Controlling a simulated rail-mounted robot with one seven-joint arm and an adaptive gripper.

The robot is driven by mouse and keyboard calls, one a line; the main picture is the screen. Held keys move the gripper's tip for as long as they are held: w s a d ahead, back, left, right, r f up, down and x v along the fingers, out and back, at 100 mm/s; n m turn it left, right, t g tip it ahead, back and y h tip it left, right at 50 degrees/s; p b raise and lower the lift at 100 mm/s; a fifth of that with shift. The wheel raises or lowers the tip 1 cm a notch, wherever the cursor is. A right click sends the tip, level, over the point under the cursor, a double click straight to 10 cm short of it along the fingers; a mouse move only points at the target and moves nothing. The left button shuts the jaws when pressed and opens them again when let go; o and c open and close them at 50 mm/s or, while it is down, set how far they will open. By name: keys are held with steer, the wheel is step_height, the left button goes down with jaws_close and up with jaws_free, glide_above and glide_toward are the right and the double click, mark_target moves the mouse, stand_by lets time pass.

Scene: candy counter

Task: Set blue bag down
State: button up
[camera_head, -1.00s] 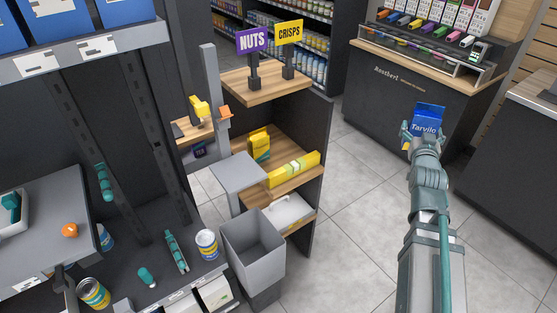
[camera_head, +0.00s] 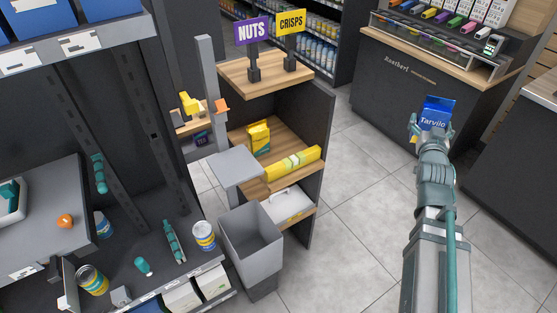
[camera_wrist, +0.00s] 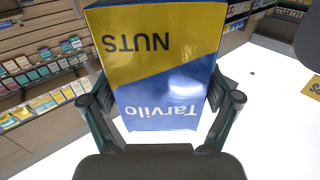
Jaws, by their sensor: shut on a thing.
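The blue bag (camera_head: 435,112) is a blue and yellow pack marked "Tarvilo", at the right in the head view. In the wrist view the bag (camera_wrist: 160,75) fills the middle, with "NUTS" on its yellow part, upside down. My gripper (camera_head: 431,130) is shut on the bag, with one finger on each side of it in the wrist view. In the head view the bag is held up in front of the dark counter, and my gripper hides its lower part.
A wooden shelf unit (camera_head: 262,75) with "NUTS" (camera_head: 252,31) and "CRISPS" (camera_head: 290,22) signs stands in the middle. Its middle shelf holds a yellow bag (camera_head: 258,138) and a long yellow box (camera_head: 292,163). A grey bin (camera_head: 251,245) stands in front. Tiled floor (camera_head: 350,205) lies open between unit and counter (camera_head: 415,85).

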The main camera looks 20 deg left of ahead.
steer(key=s+a+n+g+y+p, duration=0.2)
steer(key=s+a+n+y+p, duration=0.3)
steer(key=a, duration=0.9)
steer(key=s+a+g+y, duration=0.15)
steer(key=s+a, duration=0.45)
steer(key=a, duration=0.7)
steer(key=s+a+n+g+y+p, duration=0.25)
steer(key=s+a+y, duration=0.3)
steer(key=a, duration=0.85)
steer(key=s+a+f+n+g+y+p, duration=0.1)
steer(key=s+a+f+n+g+p, duration=0.15)
steer(key=s+a, duration=0.6)
steer(key=shift+s+f+b, duration=0.2)
steer(key=shift+f+b, duration=0.1)
steer(key=shift+f, duration=1.55)
steer(key=shift+s+f+b, duration=0.2)
steer(key=shift+f+b, duration=0.05)
steer(key=shift+f, duration=1.6)
steer(key=shift+f, duration=0.15)
steer(key=o, duration=0.9)
